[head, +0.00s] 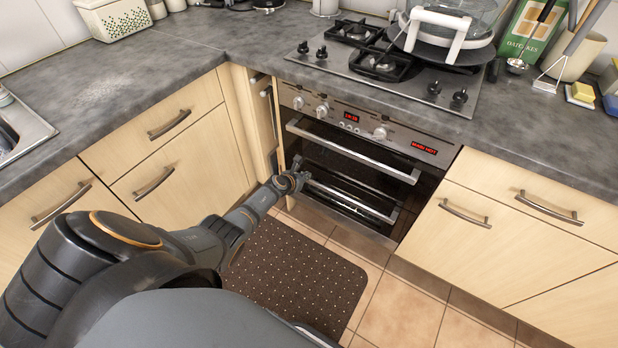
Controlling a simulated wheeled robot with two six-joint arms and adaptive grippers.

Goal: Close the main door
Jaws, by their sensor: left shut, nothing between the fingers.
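The built-in oven (350,165) has a dark glass front below a steel control panel. An upper handle bar (350,148) crosses the front, and a lower bar (350,200) lies beneath it on the lower, main door section. I cannot tell how far that door stands open. My left gripper (297,174) is shut and empty. It is at the left side of the oven front, close to the left end of the lower bar; whether it touches is unclear. It hides part of the oven's left edge. My right gripper is not in view.
A narrow cupboard with a vertical handle (267,105) stands left of the oven. Drawers (175,150) line the left, and more drawers (500,235) the right. A dotted brown mat (285,285) lies on the tiled floor. The gas hob (390,65) is above.

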